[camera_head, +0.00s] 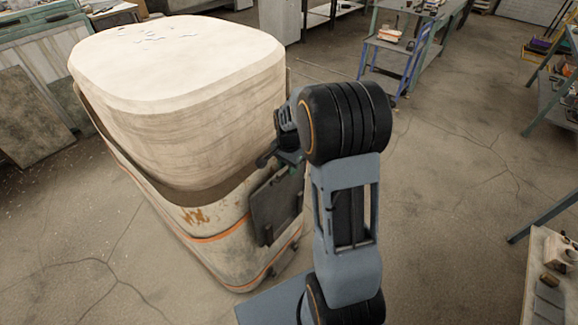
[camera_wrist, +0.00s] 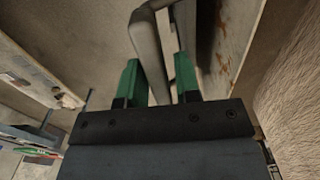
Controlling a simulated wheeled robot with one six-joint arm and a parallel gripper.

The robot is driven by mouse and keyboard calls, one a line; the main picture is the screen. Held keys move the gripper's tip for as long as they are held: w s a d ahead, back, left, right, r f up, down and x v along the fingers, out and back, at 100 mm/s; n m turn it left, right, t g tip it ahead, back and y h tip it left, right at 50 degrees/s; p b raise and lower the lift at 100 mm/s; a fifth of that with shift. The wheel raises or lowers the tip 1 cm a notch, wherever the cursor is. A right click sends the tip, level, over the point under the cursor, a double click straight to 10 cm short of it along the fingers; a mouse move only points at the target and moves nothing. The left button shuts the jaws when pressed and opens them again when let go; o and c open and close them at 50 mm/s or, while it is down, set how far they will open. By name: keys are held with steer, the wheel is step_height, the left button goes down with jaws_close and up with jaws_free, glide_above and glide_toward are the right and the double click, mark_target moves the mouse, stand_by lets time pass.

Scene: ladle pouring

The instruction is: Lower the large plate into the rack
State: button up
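The large plate (camera_head: 272,206) is a dark, flat, roughly square panel. In the head view it stands nearly upright and slightly tilted, close against the side of a pale rounded bulk. My gripper (camera_head: 284,158) is at its upper edge. Dark bracket-like parts (camera_head: 268,236) show at the plate's lower edge and may belong to the rack. How far the plate sits in them is hidden.
The pale bulk with an orange stripe fills the left centre; I cannot tell whether it is part of me. A blue trolley (camera_head: 395,55) stands at the back. A workbench (camera_head: 552,265) is at the lower right. The cracked floor (camera_head: 455,170) between is clear.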

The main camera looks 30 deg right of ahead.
steer(key=shift+o, duration=1.4)
steer(key=shift+f, duration=0.1)
steer(key=shift+s+f, duration=0.1)
step_height(320, 180, up, 14)
